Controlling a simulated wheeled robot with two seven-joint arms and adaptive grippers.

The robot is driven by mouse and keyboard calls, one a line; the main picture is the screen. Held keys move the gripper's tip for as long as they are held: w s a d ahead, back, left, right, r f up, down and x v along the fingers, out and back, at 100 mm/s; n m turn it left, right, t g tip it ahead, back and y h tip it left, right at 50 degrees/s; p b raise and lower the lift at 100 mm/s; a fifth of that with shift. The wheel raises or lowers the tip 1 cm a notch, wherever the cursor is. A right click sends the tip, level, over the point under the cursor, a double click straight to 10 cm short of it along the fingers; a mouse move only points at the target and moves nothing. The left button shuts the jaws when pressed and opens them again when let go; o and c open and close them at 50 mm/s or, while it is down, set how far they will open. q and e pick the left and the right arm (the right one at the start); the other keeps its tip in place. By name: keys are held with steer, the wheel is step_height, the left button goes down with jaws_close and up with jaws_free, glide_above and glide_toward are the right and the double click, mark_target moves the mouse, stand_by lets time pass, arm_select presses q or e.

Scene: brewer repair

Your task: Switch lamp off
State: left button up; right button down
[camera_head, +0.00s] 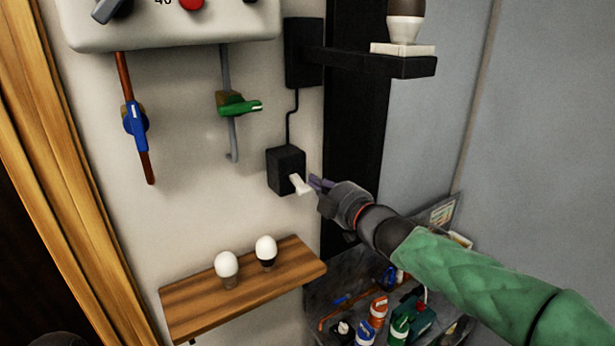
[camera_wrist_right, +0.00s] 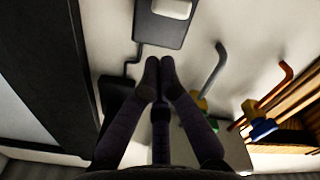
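A black switch box (camera_head: 286,168) with a white lever (camera_head: 300,184) is on the wall; the lever sticks out and points down to the right. A black cable runs up from the box to the lamp's black bracket (camera_head: 370,62). On the bracket the lamp (camera_head: 404,28) is cut off by the top edge, and I cannot tell if it is lit. My right gripper (camera_head: 317,184) is just right of the lever; touching or apart is unclear. In the wrist view its fingertips (camera_wrist_right: 159,70) are together and empty, below the switch box (camera_wrist_right: 160,28) and its lever (camera_wrist_right: 172,8).
A wooden shelf (camera_head: 195,298) with two white bulbs is below the switch box. A blue-handled valve (camera_head: 135,124) and a green-handled valve (camera_head: 238,104) are on pipes to the left. A dark tray (camera_head: 325,292) with several coloured items is at the lower right.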

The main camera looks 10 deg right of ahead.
steer(key=p+v, duration=0.1)
steer(key=v, duration=0.4)
stand_by(0.5)
